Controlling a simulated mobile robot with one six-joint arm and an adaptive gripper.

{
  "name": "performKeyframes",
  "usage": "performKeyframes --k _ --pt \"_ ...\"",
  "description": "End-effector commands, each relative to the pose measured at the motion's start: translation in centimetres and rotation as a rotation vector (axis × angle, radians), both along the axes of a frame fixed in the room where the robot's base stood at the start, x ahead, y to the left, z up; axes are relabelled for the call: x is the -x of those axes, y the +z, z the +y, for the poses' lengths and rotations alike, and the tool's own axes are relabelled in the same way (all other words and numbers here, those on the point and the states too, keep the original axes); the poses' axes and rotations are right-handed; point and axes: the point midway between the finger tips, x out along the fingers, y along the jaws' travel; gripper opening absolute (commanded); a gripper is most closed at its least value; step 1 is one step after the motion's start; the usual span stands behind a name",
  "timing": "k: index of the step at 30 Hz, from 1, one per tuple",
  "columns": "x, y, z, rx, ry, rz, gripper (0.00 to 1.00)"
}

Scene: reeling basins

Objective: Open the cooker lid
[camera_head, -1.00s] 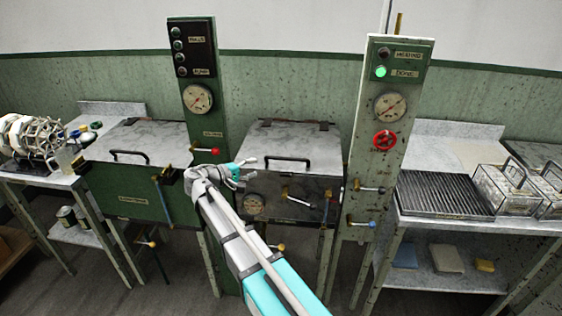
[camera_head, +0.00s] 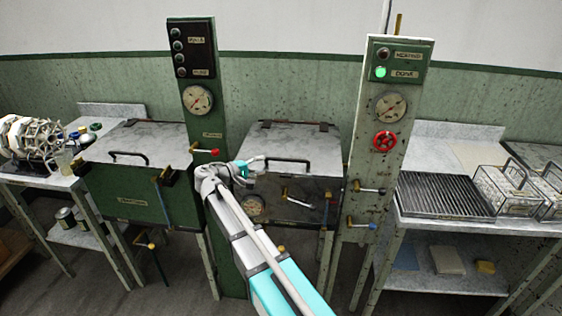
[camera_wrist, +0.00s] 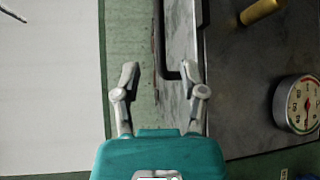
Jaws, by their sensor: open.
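The grey lid (camera_head: 290,142) with a black bar handle (camera_head: 288,160) lies closed on the middle cooker, which has a dark front (camera_head: 310,204). My gripper (camera_head: 257,168) is open and empty at the left front corner of this lid, left of the handle. In the wrist view my gripper (camera_wrist: 163,82) has its two fingers spread. The dark handle (camera_wrist: 161,40) shows just ahead of the right finger, beside the grey lid (camera_wrist: 180,25). I cannot tell whether a finger touches it. My wrist hides part of the cooker's left front.
A green panel post (camera_head: 212,120) stands left of the cooker, and a pale post (camera_head: 372,150) with a lit green lamp stands right. A second lidded basin (camera_head: 150,138) is at left. Levers (camera_head: 300,197) and a gauge (camera_wrist: 298,103) project from the cooker front.

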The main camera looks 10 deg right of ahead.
Motion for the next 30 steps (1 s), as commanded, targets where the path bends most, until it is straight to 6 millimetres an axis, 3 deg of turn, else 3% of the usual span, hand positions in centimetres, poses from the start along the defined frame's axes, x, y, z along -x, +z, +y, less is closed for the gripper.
performKeyframes --k 15,22,30 --pt "-3.3 -1.2 -6.7 0.000 0.000 0.001 0.54" --pt "-4.2 -1.4 -8.4 -0.001 0.001 0.001 0.54" --pt "-4.4 -1.5 -8.8 -0.001 0.003 0.001 0.54"
